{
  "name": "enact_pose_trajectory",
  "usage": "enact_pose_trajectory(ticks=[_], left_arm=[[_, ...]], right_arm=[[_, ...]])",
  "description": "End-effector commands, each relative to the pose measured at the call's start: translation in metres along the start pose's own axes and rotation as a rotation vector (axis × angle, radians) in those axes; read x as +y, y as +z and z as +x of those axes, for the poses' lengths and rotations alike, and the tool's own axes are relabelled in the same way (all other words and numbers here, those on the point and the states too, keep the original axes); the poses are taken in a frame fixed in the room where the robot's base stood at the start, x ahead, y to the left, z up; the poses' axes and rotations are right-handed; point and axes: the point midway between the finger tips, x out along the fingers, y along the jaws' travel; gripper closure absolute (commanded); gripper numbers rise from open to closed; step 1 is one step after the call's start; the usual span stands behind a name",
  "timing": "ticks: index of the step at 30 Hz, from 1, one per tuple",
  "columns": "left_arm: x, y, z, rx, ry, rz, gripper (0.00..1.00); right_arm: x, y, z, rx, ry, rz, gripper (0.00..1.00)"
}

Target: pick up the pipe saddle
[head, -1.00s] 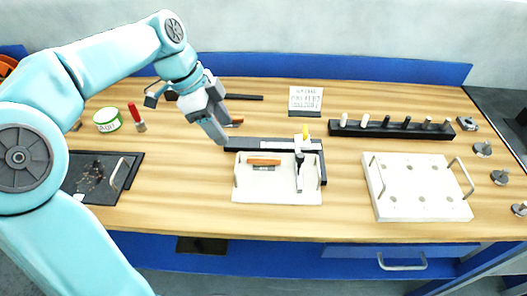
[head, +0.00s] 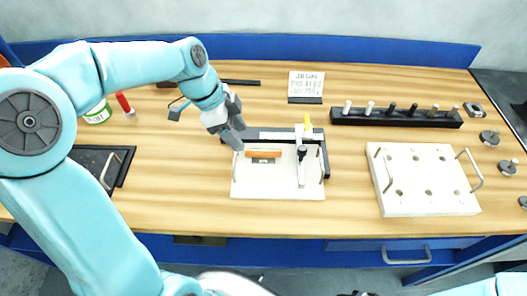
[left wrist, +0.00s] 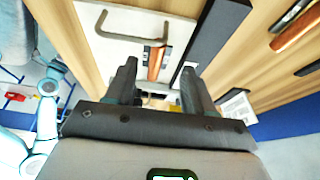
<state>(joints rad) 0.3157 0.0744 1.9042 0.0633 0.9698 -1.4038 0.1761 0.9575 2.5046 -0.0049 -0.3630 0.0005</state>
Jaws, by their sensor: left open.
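A small grey metal piece (head: 473,109) with an opening lies at the far right end of the table and may be the pipe saddle; it is too small to be sure. My left gripper (head: 238,146) is open and empty, pointing down by the upper left corner of a white fixture plate (head: 275,186). An orange bar (head: 263,153) lies on that plate, just right of the gripper. The left wrist view shows both fingers apart (left wrist: 159,78), with the orange bar (left wrist: 155,63) between and beyond them. My right gripper does not show.
A black rack (head: 397,117) with several pegs stands at the back right. A white plate (head: 425,180) with handles and holes is in front of it. Round grey pieces (head: 489,138) line the right edge. A dark tray (head: 92,160) lies left. The front middle is clear.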

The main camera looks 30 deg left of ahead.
Motion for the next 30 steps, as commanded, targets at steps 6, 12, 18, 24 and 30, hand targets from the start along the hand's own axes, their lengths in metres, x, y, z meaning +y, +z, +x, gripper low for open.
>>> enact_pose_trajectory(ticks=[6, 12, 18, 24, 30], left_arm=[[0.0, -0.001, 0.017, 0.0, 0.003, 0.001, 0.47], [0.003, -0.003, 0.049, -0.001, 0.005, 0.0, 0.47], [0.001, -0.003, 0.064, 0.0, 0.0, 0.0, 0.47], [0.001, -0.003, 0.064, 0.0, 0.0, 0.0, 0.57], [0.001, -0.003, 0.063, 0.0, -0.001, 0.0, 0.95]], right_arm=[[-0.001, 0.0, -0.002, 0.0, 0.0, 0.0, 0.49], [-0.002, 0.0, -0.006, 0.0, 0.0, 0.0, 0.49], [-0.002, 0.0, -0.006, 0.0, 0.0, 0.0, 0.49], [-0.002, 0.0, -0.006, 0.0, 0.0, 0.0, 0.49], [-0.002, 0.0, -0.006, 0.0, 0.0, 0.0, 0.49]])
